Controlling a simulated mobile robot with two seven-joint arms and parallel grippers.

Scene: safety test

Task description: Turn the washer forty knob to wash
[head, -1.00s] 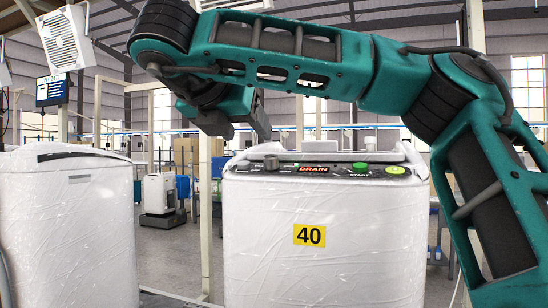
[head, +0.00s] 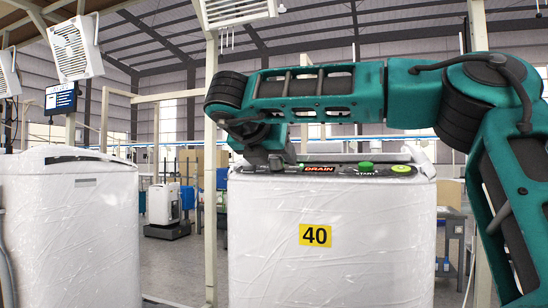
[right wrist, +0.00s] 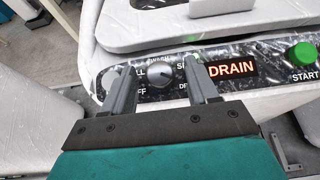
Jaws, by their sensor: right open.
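The washer marked 40 (head: 332,265) stands in the middle of the head view, wrapped in clear film. Its dark control panel has a display (head: 319,169) that reads DRAIN. In the right wrist view the round grey knob (right wrist: 160,74) sits left of the same display (right wrist: 231,69), with a WASH label above it and other labels partly hidden by the fingers. My right gripper (right wrist: 161,72) is open, with one finger on each side of the knob. I cannot tell whether they touch it. In the head view my right gripper (head: 277,163) is at the panel's left end and hides the knob.
A green START button (head: 366,165) and a yellow-green round button (head: 401,169) are on the panel's right. Another wrapped white washer (head: 70,230) stands at the left, with a floor gap between. A white machine on a dark base (head: 165,208) is farther back.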

